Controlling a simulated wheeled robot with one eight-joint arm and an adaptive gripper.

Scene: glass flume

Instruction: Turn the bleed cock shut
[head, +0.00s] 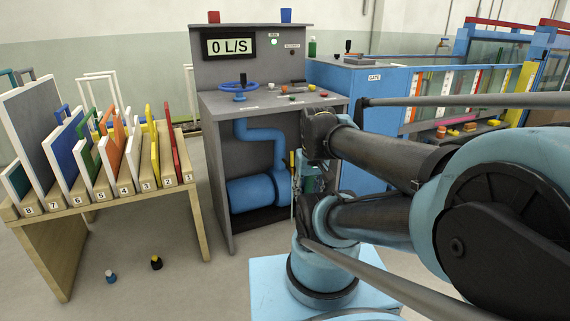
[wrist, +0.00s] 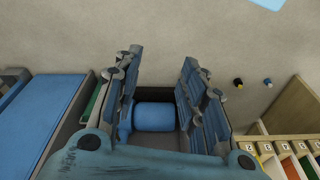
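I cannot surely pick out the bleed cock. A small yellow piece (head: 291,159) shows beside the blue pipe (head: 262,135) at the right of the open bay under the grey console, partly behind my arm; I cannot tell whether it is the cock's handle or how it is turned. My gripper (wrist: 160,88) shows in the wrist view with its two fingers wide apart and nothing held between them. Beyond the fingers lies the blue cylinder (wrist: 154,116), which is also in the console's bay in the head view (head: 252,194). In the head view my arm hides much of the gripper.
A wooden rack (head: 190,188) of numbered panels stands left. The blue flume (head: 374,85) is right.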

